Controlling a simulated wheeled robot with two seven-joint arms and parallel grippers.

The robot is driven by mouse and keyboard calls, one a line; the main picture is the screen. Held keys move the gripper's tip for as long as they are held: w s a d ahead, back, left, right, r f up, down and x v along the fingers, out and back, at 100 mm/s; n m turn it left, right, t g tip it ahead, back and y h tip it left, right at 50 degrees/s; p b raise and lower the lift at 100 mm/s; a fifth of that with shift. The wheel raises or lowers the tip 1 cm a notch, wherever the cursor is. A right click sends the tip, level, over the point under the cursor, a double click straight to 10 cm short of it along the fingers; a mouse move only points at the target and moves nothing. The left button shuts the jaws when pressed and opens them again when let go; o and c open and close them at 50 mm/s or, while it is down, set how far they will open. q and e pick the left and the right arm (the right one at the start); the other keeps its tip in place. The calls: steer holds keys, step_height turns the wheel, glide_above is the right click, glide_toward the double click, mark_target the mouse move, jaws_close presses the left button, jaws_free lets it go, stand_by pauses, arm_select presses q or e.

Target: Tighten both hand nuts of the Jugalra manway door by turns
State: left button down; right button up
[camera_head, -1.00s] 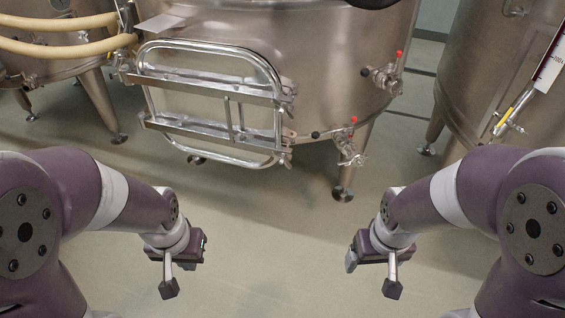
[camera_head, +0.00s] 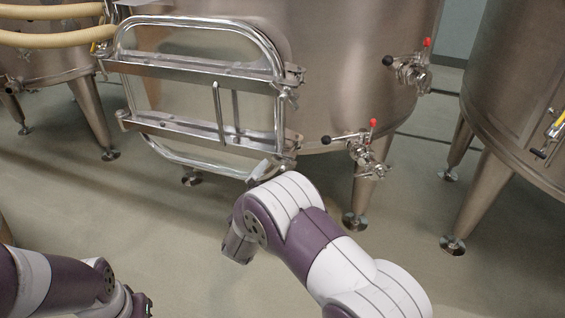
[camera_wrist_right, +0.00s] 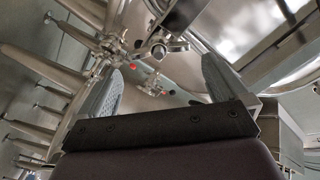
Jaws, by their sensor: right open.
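The manway door (camera_head: 170,95) is a shiny rounded frame with two crossbars on the middle vat. The upper hand nut (camera_head: 289,86) is at the right end of the upper crossbar. The lower hand nut (camera_head: 291,148) is at the right end of the lower one. My right gripper (camera_wrist_right: 162,88) is open and empty, below the lower nut; my wrist mostly hides it in the head view. In the right wrist view a metal fitting (camera_wrist_right: 165,47) shows beyond the fingers, perhaps a nut. My left gripper (camera_head: 142,304) is low at the bottom edge, its jaws unclear.
A valve with red and black handles (camera_head: 362,150) sticks out right of the door, and another valve (camera_head: 412,68) is above it. Vat legs (camera_head: 362,190) stand on the floor. Hoses (camera_head: 55,25) run at the upper left. Open floor (camera_head: 190,230) lies below the door.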

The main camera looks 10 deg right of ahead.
mark_target(285, 170)
steer(key=b+x, duration=0.1)
steer(key=x, duration=0.8)
steer(key=c, duration=0.6)
steer(key=shift+f, duration=0.1)
steer(key=m+b, duration=0.2)
steer(key=shift+f+b, duration=0.2)
steer(key=shift+b, duration=0.15)
steer(key=m+b, duration=0.9)
steer(key=b, duration=0.1)
steer(key=shift+s+d+f, duration=0.1)
steer(key=shift+f, duration=0.2)
steer(key=shift+r+m+b, duration=0.1)
steer(key=shift+m+b, duration=1.2)
steer(key=shift+b, duration=0.2)
steer(key=shift+c, duration=0.3)
